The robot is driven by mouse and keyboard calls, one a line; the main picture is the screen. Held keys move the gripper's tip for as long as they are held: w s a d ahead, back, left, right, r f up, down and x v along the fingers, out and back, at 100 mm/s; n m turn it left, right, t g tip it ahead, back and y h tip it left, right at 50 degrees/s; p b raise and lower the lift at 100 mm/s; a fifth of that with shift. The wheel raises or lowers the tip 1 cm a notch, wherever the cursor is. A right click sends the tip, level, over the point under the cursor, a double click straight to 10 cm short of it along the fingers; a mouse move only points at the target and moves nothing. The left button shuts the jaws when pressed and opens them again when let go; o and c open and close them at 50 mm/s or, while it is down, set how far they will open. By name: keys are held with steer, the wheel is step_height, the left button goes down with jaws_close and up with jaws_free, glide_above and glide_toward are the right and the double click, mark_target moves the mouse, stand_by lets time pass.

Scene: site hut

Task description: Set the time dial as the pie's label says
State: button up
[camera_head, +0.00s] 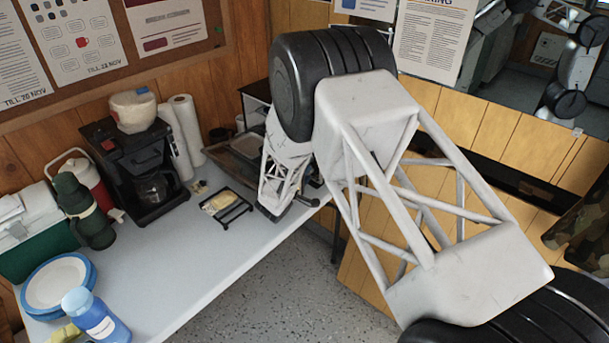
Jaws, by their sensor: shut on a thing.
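A dark oven-like appliance (257,91) stands at the back of the table, mostly covered by my arm. My gripper (308,199) is at the right front part of it, low and close to the table's far edge. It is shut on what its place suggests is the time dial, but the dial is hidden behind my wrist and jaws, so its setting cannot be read.
A black coffee maker (150,185), paper rolls (187,135), a green flask (85,210), a red jug (85,175), blue-rimmed plates (57,284) and a blue bottle (96,318) stand left. The table's (190,262) front middle is clear.

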steer(key=shift+m, duration=1.4)
steer(key=o, duration=0.6)
steer(key=shift+o, duration=0.2)
steer(key=shift+s+a, duration=0.1)
steer(key=shift+f+v, duration=0.2)
steer(key=shift+v, duration=3.6)
